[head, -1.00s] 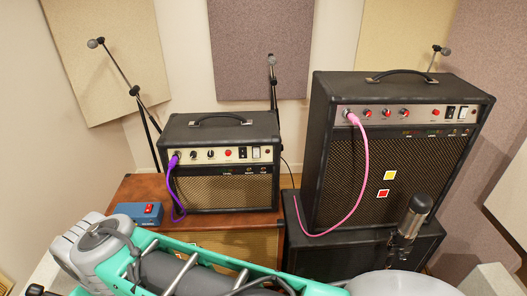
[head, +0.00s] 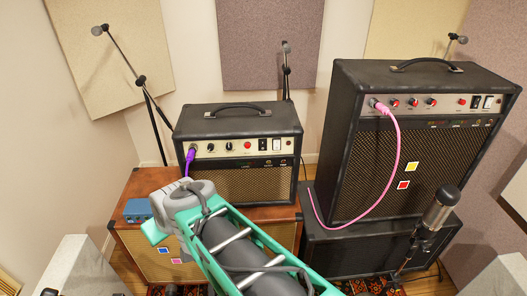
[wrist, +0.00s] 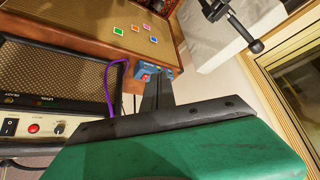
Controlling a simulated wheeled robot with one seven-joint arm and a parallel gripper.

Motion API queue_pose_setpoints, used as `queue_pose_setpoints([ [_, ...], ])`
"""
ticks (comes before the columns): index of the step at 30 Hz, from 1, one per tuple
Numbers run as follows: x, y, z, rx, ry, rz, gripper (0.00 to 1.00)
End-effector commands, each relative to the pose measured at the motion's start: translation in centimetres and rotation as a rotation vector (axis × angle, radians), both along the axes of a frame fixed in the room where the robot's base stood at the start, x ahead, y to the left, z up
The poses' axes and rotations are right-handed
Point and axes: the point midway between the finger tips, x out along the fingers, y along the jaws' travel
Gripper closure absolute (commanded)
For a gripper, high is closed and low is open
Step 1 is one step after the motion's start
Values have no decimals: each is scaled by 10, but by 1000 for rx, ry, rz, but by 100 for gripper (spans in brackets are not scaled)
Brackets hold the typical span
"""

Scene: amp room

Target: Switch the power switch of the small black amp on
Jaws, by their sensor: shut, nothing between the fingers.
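The small black amp (head: 235,185) stands upright on a brown cabinet, with a purple cable plugged in at its panel's left. Its panel has knobs, a red light, and a black rocker switch (head: 262,145) beside a white one (head: 277,144); their positions are too small to read. In the wrist view the amp (wrist: 50,75) is at the left, upside down, with a black switch (wrist: 10,126) at the edge. My gripper (wrist: 158,72) is shut and empty, apart from the amp, its tips in front of a blue box. In the head view my arm hides the fingers.
The blue box (head: 137,210) sits on the brown cabinet (head: 125,238), left of the amp. A bigger black amp (head: 425,140) with a pink cable stands at the right. A microphone (head: 438,210) stands before it. Another microphone stand (head: 145,85) is behind left.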

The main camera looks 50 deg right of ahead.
Motion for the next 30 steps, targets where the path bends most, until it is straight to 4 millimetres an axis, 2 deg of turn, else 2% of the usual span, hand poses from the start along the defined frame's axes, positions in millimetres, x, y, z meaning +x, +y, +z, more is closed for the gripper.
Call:
queue_pose_setpoints([
  [1,10,-38,-20,-11,-87,-76,100],
  [2,17,-60,-23,-25,-154,-117,100],
  [3,22,-92,-26,-49,-245,-176,100],
  [5,21,-142,-25,-99,-380,-274,100],
  [6,14,-174,-23,-140,-466,-341,100],
  [8,-4,-217,-17,-206,-579,-439,100],
  [9,-19,-242,-12,-252,-644,-502,100],
  [12,-54,-284,0,-352,-760,-622,100],
  [15,-76,-302,8,-407,-816,-685,100],
  [17,-80,-305,11,-421,-829,-696,100],
  [26,-79,-306,12,-421,-830,-695,100],
  [30,-70,-315,12,-418,-829,-693,100],
])
